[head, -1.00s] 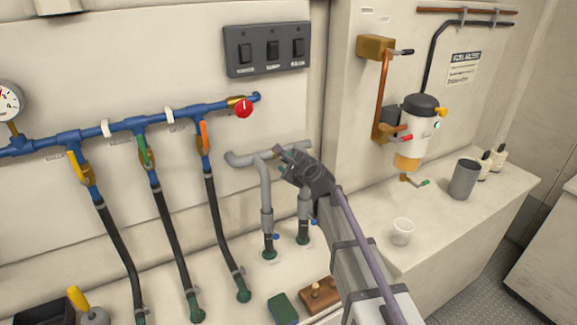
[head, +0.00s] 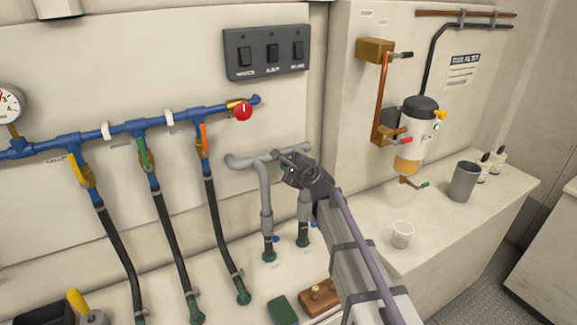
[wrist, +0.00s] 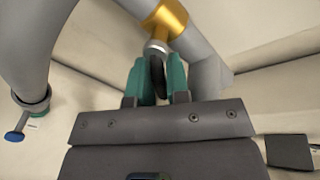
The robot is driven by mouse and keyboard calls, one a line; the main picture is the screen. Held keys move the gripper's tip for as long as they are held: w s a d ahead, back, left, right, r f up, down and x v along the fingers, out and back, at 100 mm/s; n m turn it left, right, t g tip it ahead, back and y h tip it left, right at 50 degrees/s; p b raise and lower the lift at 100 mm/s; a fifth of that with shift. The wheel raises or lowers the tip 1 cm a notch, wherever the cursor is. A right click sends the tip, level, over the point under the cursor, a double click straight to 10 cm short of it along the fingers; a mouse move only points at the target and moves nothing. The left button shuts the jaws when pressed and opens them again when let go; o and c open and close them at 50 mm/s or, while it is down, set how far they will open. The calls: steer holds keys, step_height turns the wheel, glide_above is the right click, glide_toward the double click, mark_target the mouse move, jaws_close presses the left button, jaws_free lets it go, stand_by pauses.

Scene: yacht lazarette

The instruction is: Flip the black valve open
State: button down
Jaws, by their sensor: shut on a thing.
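In the wrist view, a black valve handle (wrist: 157,74) sits below a brass valve body (wrist: 166,17) on a grey pipe. My gripper (wrist: 158,82) is shut on this handle, with one teal finger on each side of it. In the head view my gripper (head: 286,164) is at the grey pipework (head: 265,163) near the wall corner. It hides the black handle and the brass body there.
Blue-handled fittings (head: 275,239) stand low on the grey pipes. A blue manifold (head: 115,132) with yellow, green and orange handles and a red knob (head: 243,111) is to the left. A white cup (head: 401,235) stands on the right ledge.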

steer(key=n, duration=0.3)
steer(key=shift+d+r+t+h, duration=0.15)
steer(key=shift+r+t+h, duration=0.15)
steer(key=shift+t+h, duration=0.1)
steer(key=shift+r+n+t+h, duration=0.3)
steer(key=shift+n+t+h, duration=0.15)
steer(key=shift+n, duration=0.85)
steer(key=c, duration=1.1)
jaws_free()
steer(key=shift+r, duration=0.1)
steer(key=p+v, duration=0.2)
steer(key=v, duration=0.8)
steer(key=shift+s+d, duration=0.2)
steer(key=shift+s, duration=0.15)
